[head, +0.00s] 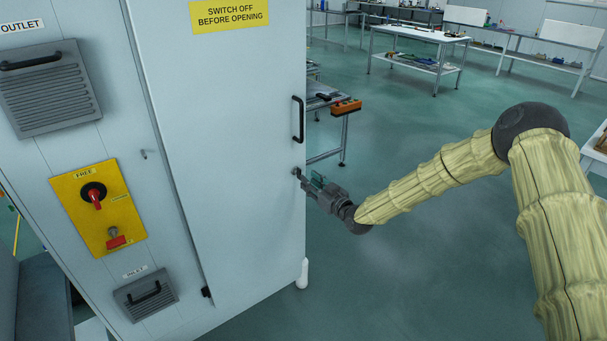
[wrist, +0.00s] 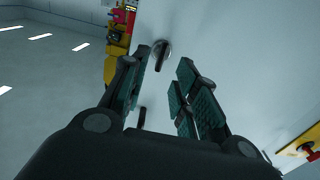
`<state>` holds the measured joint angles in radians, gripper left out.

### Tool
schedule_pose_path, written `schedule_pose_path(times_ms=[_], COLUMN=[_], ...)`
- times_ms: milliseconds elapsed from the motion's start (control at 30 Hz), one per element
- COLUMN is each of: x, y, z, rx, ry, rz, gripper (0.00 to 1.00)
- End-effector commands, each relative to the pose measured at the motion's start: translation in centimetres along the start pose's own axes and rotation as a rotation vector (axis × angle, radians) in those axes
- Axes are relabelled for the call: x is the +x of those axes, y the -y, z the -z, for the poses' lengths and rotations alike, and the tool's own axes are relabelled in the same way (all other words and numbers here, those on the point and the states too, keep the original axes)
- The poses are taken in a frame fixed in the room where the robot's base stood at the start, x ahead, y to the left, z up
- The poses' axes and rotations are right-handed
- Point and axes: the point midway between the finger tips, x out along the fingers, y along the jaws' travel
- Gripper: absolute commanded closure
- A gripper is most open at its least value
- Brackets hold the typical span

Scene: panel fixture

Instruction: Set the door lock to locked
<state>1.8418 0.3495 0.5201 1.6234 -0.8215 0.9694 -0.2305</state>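The door lock (head: 296,171) is a small round fitting near the right edge of the pale cabinet door (head: 225,120), below the black door handle (head: 298,120). In the wrist view the lock (wrist: 161,54) shows as a round metal plate with a dark turn piece, lying just beyond my fingertips. My gripper (head: 306,181) is at the lock, coming from the right. In the wrist view my gripper (wrist: 163,72) is open, one finger on each side of the line to the lock. I cannot tell whether a finger touches it, nor its locked state.
A yellow switch panel (head: 119,215) with red knobs is left of the door. Vents stand above and below it. A workbench (head: 325,100) with an orange box (head: 346,107) stands behind the cabinet. Green floor lies open right of the cabinet.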

Motion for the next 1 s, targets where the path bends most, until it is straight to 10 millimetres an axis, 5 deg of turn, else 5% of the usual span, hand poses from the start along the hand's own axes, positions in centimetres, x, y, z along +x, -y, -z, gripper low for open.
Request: schedule_pose_path(times_ms=[300,733,900,1000], x=[4.0,4.7,4.7,4.7], y=[0.1,0.0,0.0,0.0], z=[0.1,-0.1,-0.1,-0.1], rx=[0.001,0.002,0.002,0.002], ry=[0.0,0.001,0.001,0.001], rz=[0.0,0.0,-0.001,-0.001], gripper=[0.71,0.71,1.0,1.0])
